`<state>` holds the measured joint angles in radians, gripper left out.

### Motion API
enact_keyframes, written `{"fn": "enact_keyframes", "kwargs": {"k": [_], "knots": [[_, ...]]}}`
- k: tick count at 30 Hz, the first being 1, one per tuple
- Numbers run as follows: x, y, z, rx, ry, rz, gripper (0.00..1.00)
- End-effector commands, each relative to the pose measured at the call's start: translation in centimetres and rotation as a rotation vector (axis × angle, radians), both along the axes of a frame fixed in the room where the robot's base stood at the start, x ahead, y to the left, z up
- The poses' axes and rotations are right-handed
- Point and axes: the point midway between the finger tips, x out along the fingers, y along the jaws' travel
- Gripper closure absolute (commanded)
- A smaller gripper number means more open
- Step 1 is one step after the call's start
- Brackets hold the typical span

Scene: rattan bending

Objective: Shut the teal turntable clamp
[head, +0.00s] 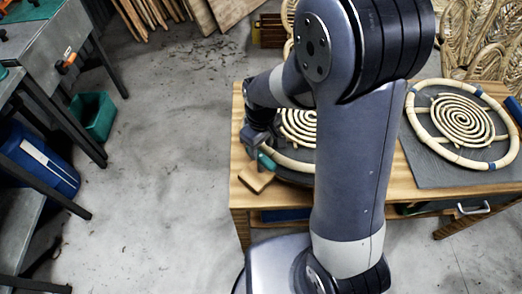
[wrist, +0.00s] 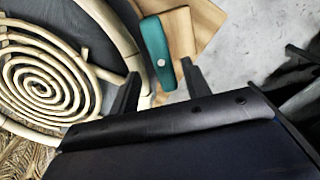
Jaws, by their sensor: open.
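The teal clamp (wrist: 155,40) is a short bar with a pale round pivot, beside the rim of the rattan ring in the wrist view. It also shows as a small teal piece (head: 266,161) at the table's front left in the head view. I cannot tell whether it is open or shut. The dark turntable (wrist: 88,27) bears a rattan ring and spiral (wrist: 45,82); my arm hides much of it in the head view. My gripper (wrist: 160,68) is open, with its two dark fingers on either side of the clamp's near end. Contact is unclear.
A wooden block (head: 256,178) lies at the table corner by the clamp. A second rattan ring (head: 424,125) with a spiral lies on a grey slab to the right. A green bin (head: 93,115) and a blue drum (head: 40,160) stand left; the floor between is clear.

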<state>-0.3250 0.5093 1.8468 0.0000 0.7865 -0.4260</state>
Motion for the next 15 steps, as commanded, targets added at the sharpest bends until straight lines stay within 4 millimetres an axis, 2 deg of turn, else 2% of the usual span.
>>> {"fn": "enact_keyframes", "kwargs": {"k": [6,15], "knots": [[0.0,0.0,-2.6,-0.001,0.002,0.000,0.55],[0.0,0.0,-3.5,0.001,-0.001,0.000,0.55]]}}
